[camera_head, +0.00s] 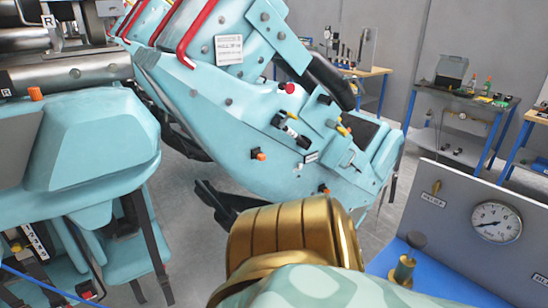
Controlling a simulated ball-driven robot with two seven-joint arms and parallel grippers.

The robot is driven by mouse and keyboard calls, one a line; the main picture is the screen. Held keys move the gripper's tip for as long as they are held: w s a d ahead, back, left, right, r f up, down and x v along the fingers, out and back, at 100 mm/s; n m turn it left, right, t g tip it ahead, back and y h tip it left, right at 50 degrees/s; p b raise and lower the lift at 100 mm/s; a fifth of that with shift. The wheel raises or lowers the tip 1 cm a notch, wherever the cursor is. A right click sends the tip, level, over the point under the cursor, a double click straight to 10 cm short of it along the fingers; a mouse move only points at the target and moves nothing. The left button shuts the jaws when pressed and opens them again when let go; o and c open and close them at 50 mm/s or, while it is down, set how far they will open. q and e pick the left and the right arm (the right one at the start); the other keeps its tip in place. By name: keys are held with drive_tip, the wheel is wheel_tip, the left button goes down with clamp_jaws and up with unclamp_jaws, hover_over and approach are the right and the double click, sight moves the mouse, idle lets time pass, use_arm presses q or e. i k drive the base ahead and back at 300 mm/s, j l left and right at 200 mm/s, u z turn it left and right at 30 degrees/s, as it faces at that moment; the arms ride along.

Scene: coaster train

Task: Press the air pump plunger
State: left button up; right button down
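The air pump seems to be the small brass cylinder (403,270) on the blue bench at the lower right. A dark round knob (416,240), apparently its plunger, stands up at its top. My arm with a gold ribbed wrist comes in from the bottom, apparently the right one. Its dark gripper (216,202) points left, well away from the pump, in front of the teal train car. The gold wrist partly hides the gripper, and its opening is unclear. My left gripper is not in view.
A grey panel with a pressure gauge (496,222) and a small brass valve (436,187) stands behind the blue bench (440,292). A teal coaster car (225,125) with red bars fills the middle. Another teal car (95,140) is at left. Workbenches stand at the back right.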

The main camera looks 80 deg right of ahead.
sight(416, 241)
drive_tip(key=k+j, duration=0.9)
drive_tip(key=k, duration=0.2)
drive_tip(key=z, duration=2.25)
